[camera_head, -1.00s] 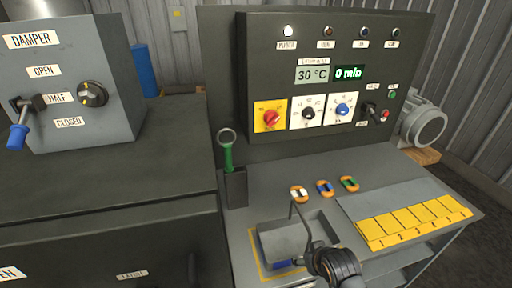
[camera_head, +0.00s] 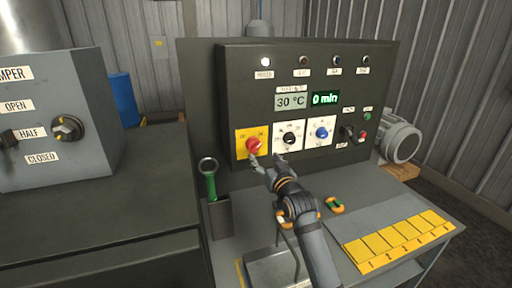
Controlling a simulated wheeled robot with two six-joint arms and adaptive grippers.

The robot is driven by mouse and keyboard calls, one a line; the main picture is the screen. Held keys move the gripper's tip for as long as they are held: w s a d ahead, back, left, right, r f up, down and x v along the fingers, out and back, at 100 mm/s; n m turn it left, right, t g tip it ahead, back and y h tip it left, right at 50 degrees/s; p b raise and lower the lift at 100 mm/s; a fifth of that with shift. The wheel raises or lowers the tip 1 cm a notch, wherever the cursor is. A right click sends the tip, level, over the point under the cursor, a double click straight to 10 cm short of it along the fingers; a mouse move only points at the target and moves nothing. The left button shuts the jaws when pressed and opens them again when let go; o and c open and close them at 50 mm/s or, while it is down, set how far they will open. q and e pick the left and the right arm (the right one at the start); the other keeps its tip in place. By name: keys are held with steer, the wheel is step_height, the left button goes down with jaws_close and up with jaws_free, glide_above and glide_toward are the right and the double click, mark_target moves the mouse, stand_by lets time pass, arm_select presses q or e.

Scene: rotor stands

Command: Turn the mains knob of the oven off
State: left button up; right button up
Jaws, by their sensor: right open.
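The mains knob (camera_head: 253,145) is a red rotary knob on a yellow plate (camera_head: 243,153), at the lower left of the dark oven control panel (camera_head: 230,100). My right gripper (camera_head: 267,159) is open, with its fingers just below and to the right of the red knob. One fingertip overlaps the knob's lower edge in the picture; I cannot tell whether it touches. My left gripper is out of view.
A black-and-white knob (camera_head: 289,138) and a blue knob (camera_head: 321,133) sit right of the red one. A black holder (camera_head: 220,217) with a green-handled tool (camera_head: 210,180) stands at the left. A grey damper box (camera_head: 60,120) is further left. Yellow numbered plates (camera_head: 400,241) lie at the right.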

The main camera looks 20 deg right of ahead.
mark_target(256, 147)
steer(key=w+p, duration=0.2)
steer(key=w, duration=0.6)
steer(key=shift+w+a, duration=0.15)
steer(key=shift+w, duration=0.05)
steer(key=shift+w+f, duration=0.1)
steer(key=shift+w, duration=0.35)
steer(key=c, duration=1.2)
steer(key=shift+o, duration=0.2)
